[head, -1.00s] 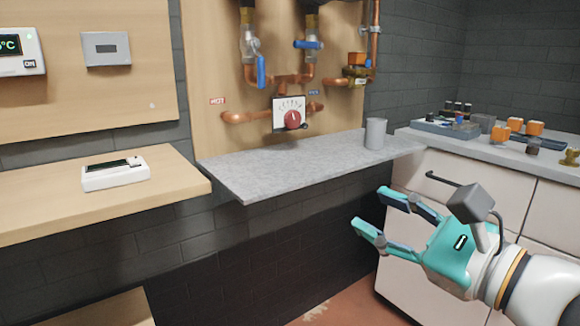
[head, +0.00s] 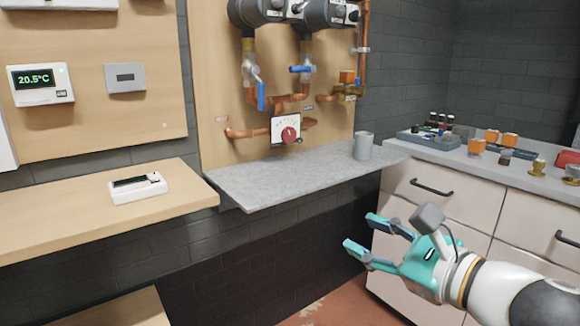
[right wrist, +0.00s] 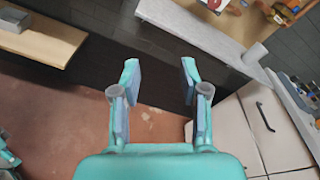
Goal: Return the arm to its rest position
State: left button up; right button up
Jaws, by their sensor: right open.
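My right gripper (head: 362,237) is open and empty in the head view. It is in free air in front of the white cabinet (head: 425,215), below and to the right of the grey shelf (head: 285,180). In the right wrist view, the two fingers of my right gripper (right wrist: 160,80) are spread wide with nothing between them. The dark wall and the reddish floor (right wrist: 100,120) show behind them. My left gripper does not show in the head view.
A grey cup (head: 363,147) stands at the shelf's right end. Copper pipes with a red-knobbed mixing valve (head: 287,131) are above the shelf. A white device (head: 137,188) lies on the wooden shelf at left. Trays with small parts (head: 430,138) sit on the cabinet counter.

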jog(key=w+f+g+h+p, duration=0.3)
jog(key=f+g+p, duration=0.3)
jog(key=f+p, duration=0.65)
jog(key=s+f+n+g+h+p, duration=0.1)
jog(key=s+f+n+g+p, duration=0.2)
jog(key=s+f+n+p, duration=0.4)
jog(key=s+f+n+g+h+p, duration=0.1)
jog(key=s+f+n+g+p, duration=0.3)
jog(key=s+f+n+p, duration=0.3)
jog(key=s+n+p, duration=0.3)
jog(key=s+n, duration=0.4)
jog(key=s, duration=0.1)
jog(key=shift+d+f, duration=0.2)
jog(key=shift+f, duration=0.2)
